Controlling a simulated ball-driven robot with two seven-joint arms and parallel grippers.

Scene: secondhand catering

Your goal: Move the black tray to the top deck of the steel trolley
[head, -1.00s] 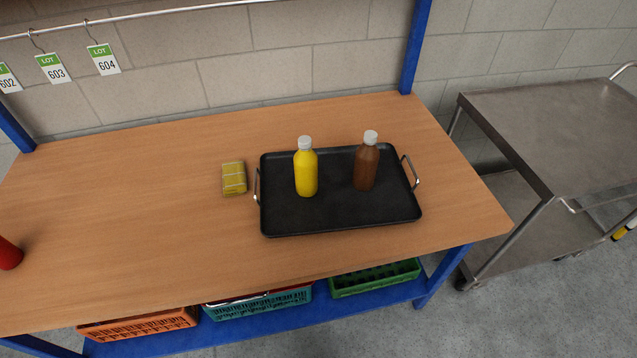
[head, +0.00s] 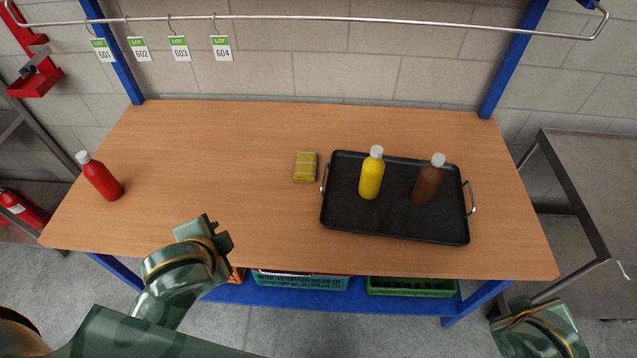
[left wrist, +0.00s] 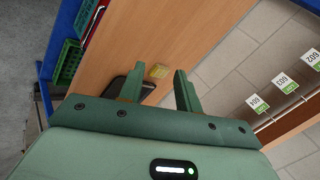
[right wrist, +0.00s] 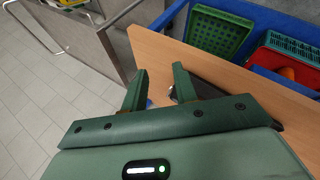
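The black tray (head: 395,220) lies on the wooden table, right of its middle, with a metal handle at each short end. A yellow bottle (head: 371,176) and a brown bottle (head: 428,184) stand upright on it. The steel trolley (head: 600,180) stands right of the table; its top deck is bare where visible. My left gripper (left wrist: 159,88) is open and empty; in the head view it is over the table's front edge, left of the tray. My right gripper (right wrist: 160,85) is open and empty, low at the right in the head view, in front of the table.
A yellow packet (head: 305,167) lies just left of the tray. A red bottle (head: 101,178) stands at the table's left end. Several lot tags hang from a rail (head: 300,19) behind. Crates (head: 412,287) sit on the blue shelf below. The table's middle left is clear.

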